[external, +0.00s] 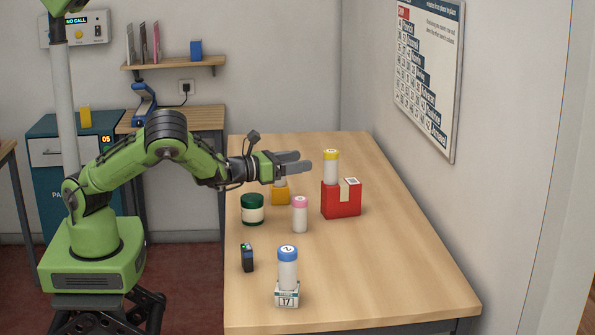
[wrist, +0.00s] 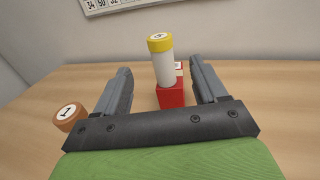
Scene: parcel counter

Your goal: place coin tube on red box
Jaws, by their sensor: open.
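A coin tube with a yellow cap (external: 331,168) stands upright on top of the red box (external: 341,202). My gripper (external: 308,163) is just left of this tube at about its height, its fingers pointing at it. In the wrist view the jaws (wrist: 158,75) are open and empty, with the yellow-capped tube (wrist: 164,66) upright in line with the gap and the red box (wrist: 171,97) below. In the external view the fingertips end short of the tube. Other tubes have a pink cap (external: 300,214), a blue cap (external: 287,267) and an orange cap (wrist: 69,115).
The blue-capped tube is at a small white block marked 17 (external: 287,295). The counter's right front is clear. A wall rises at the right.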

